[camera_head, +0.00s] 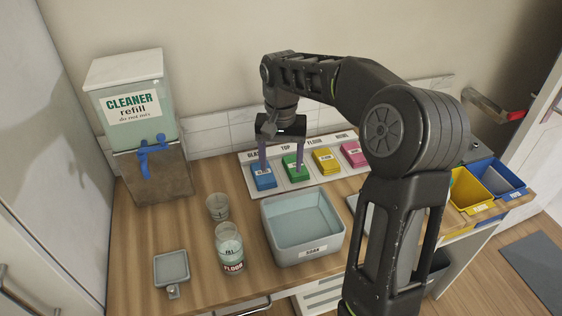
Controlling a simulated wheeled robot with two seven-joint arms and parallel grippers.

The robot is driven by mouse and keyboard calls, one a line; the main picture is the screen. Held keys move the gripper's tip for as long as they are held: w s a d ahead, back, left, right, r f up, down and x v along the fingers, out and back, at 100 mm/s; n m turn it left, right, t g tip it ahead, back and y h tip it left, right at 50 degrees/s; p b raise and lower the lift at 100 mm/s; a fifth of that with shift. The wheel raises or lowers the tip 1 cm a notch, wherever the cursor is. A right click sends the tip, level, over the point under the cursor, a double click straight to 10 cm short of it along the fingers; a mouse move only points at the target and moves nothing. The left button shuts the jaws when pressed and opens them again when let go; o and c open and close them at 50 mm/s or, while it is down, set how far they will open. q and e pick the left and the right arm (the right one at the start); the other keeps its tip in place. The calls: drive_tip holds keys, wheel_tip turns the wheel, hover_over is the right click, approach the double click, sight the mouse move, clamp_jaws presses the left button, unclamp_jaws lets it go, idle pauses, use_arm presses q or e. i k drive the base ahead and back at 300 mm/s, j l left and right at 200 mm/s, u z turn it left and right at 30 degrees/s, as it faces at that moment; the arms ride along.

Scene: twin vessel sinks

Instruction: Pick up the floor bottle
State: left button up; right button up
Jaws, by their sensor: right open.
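My right gripper (281,168) is open and points down at the back of the counter, over the tray of coloured blocks. It is apart from the bottle, behind it and to its right. Nothing shows held between its fingers. Whether the fingertips touch the blue or green block cannot be told. My left gripper is not in view.
A cleaner refill dispenser (131,110) with a blue tap stands back left. A clear cup (217,207) sits just behind the bottle. A grey basin (305,250) is close on its right, a small grey scale-like item (172,267) on its left. Yellow and blue bins (470,192) stand right.

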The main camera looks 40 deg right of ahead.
sight(229, 245)
drive_tip(key=k, duration=1)
